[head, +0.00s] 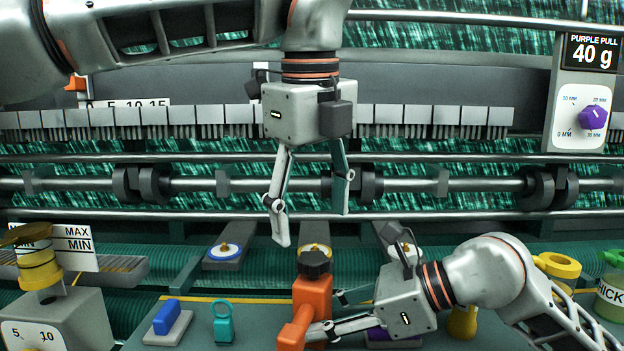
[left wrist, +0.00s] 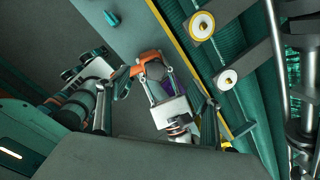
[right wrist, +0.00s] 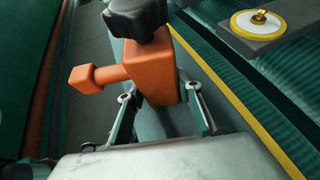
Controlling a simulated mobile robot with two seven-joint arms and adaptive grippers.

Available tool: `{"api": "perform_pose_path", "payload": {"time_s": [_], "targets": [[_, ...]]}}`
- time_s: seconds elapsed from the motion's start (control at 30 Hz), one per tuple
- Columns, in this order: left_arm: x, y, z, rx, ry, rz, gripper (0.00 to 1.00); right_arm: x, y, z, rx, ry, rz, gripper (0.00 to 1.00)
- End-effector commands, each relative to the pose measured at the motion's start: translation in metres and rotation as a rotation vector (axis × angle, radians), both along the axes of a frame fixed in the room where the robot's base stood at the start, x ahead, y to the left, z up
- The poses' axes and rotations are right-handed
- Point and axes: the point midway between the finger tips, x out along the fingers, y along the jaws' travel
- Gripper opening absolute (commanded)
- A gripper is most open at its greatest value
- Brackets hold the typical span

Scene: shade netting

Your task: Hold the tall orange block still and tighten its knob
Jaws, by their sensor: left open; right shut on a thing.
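The tall orange block (head: 312,296) stands upright on the table, with a side arm sticking out toward the front left. Its dark knob (head: 314,264) sits on top. The block (right wrist: 153,72) and knob (right wrist: 138,18) also show in the right wrist view. My right gripper (head: 330,312) is shut on the block from the right, one finger on each side, below the knob. My left gripper (head: 312,225) is open and empty, pointing down above the knob and well apart from it. In the left wrist view the knob (left wrist: 155,70) is seen from above.
A blue block on a grey base (head: 167,318) and a teal ring piece (head: 223,322) stand left of the orange block. A yellow-topped grey box (head: 50,315) is at far left. Yellow pieces and a jar (head: 610,290) are at right. Rails and netting run behind.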

Motion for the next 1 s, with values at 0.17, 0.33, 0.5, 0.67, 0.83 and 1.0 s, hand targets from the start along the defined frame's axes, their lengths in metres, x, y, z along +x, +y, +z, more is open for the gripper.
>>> {"api": "perform_pose_path", "payload": {"time_s": [0.17,0.33,0.5,0.67,0.83,1.0], "targets": [[-0.007,0.000,0.037,-0.002,-0.004,0.003,0.65,0.000,0.000,0.000,0.000,0.000,-0.001,0.00],[-0.014,0.001,0.070,0.000,-0.004,0.003,0.65,0.000,0.000,0.000,0.000,0.000,-0.001,0.00],[-0.019,0.001,0.091,0.000,-0.001,0.002,0.65,0.000,0.000,0.000,0.000,0.000,-0.001,0.00],[-0.021,0.001,0.100,-0.001,0.001,0.001,0.65,0.000,0.000,0.000,0.000,0.000,-0.001,0.00],[-0.021,0.001,0.101,-0.001,0.001,0.000,0.65,0.000,0.000,0.000,0.000,0.000,-0.001,0.00],[-0.021,0.001,0.101,-0.001,0.001,0.000,0.65,0.000,0.000,0.000,0.000,0.000,-0.001,0.52]]}}
